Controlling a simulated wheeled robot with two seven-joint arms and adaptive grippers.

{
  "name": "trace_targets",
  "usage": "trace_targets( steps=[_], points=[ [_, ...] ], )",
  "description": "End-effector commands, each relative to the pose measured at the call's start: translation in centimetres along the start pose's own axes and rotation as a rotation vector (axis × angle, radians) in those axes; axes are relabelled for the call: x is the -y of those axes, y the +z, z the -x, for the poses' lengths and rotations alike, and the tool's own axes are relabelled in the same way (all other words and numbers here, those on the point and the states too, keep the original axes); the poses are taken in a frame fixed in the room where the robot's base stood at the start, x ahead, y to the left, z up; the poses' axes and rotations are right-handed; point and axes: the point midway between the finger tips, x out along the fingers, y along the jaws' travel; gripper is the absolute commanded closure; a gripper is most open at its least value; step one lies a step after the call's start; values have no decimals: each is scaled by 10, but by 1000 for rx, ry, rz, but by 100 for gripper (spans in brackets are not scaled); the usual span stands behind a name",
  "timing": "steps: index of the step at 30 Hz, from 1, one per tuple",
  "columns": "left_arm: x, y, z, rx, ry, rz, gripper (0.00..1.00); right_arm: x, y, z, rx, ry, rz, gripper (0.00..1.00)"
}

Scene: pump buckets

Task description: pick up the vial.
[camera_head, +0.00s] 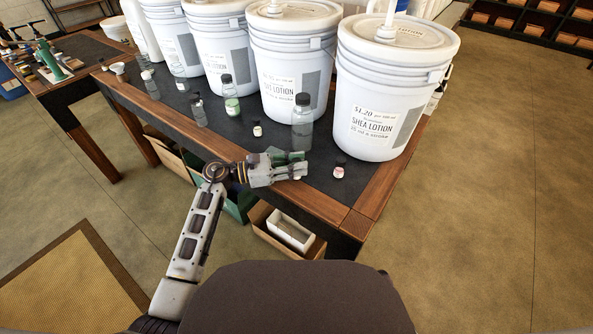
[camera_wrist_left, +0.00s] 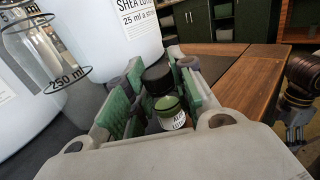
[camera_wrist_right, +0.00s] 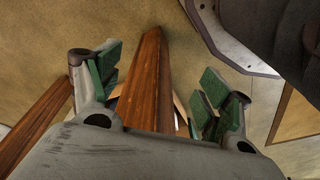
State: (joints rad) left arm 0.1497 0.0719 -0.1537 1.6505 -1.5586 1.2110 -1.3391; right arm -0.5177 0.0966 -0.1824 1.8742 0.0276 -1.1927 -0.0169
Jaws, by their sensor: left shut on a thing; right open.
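In the head view, my left gripper (camera_head: 296,166) is low over the front edge of the table, and the held vial is mostly hidden there. My right gripper (camera_wrist_right: 160,90) is open and empty, with a wooden table edge below it; it is not in the head view.
A small vial with a reddish cap (camera_head: 339,172) stands right of my left gripper. A clear black-capped bottle (camera_head: 302,132) stands just behind it. Large white lotion buckets (camera_head: 378,100) line the black-topped table (camera_head: 328,215). An open cardboard box (camera_head: 262,222) is below its front edge.

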Motion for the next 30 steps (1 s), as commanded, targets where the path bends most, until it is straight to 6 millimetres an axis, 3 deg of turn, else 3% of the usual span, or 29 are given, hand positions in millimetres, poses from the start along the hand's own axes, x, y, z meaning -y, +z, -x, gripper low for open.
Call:
trace_targets(
  steps=[14,20,30],
  points=[
    [0,5,0,0,0,-2,99,0,-2,0,-4,0,0,21],
    [0,24,0,-1,0,-4,99,-2,1,-7,-4,3,-1,21],
    [0,73,0,-1,-1,-4,99,-7,2,-27,-24,13,-4,21]
  ],
)
